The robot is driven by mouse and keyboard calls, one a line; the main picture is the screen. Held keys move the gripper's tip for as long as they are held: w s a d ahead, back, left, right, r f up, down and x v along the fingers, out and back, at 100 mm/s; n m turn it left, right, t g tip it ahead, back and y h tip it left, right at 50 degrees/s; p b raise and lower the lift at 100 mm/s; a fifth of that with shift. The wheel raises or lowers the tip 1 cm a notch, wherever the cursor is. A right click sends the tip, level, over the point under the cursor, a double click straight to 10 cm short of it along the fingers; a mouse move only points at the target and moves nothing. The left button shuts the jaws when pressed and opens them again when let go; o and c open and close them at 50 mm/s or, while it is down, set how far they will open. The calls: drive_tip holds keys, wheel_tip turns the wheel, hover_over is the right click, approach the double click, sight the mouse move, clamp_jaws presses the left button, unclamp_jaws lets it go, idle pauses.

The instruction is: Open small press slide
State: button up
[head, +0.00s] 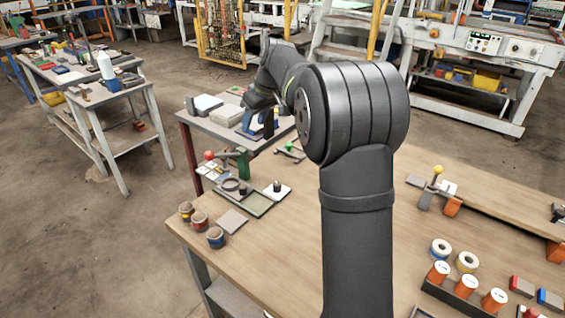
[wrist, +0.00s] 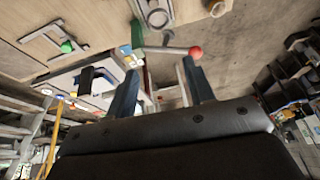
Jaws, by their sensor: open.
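The small press is a green upright (head: 242,162) with a lever ending in a red ball knob (head: 209,155), near the back left corner of the workbench. In the wrist view the red knob (wrist: 195,52) and green upright (wrist: 137,33) show just beyond my fingertips, joined by a grey lever. Which part is the slide I cannot tell. My gripper (wrist: 160,82) is open and empty, its two dark fingers apart, with the lever in front of them and no clear contact. In the head view my arm reaches to the back left and hides part of the bench.
A plate with a ring fixture (head: 235,187) and several small jars (head: 200,222) stand near the press. A green-handled clamp (head: 290,148) is to its right. A side table (head: 222,135) with boxes adjoins behind. A yellow-knobbed fixture (head: 438,171) and orange rolls (head: 467,285) are at right.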

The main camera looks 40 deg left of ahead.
sight(245, 187)
drive_tip(key=w+d+f+m+g+y, duration=0.1)
drive_tip(key=d+f+m+y, duration=0.3)
drive_tip(key=f+m, duration=1)
drive_tip(key=w+d+f+m+g+y, duration=0.15)
drive_tip(key=d+f+m+y, duration=0.55)
drive_tip(key=m, duration=1.2)
drive_tip(key=s+a+f, duration=0.1)
drive_tip(key=a+f, duration=0.1)
drive_tip(key=a, duration=0.4)
drive_tip(key=s+a+f+h, duration=0.1)
drive_tip(key=a+f, duration=0.2)
drive_tip(key=a, duration=0.3)
drive_tip(key=s+a+f+h, duration=0.1)
drive_tip(key=a+f, duration=0.2)
drive_tip(key=a, duration=0.3)
drive_tip(key=shift+a+f, duration=0.1)
drive_tip(key=shift+a, duration=0.25)
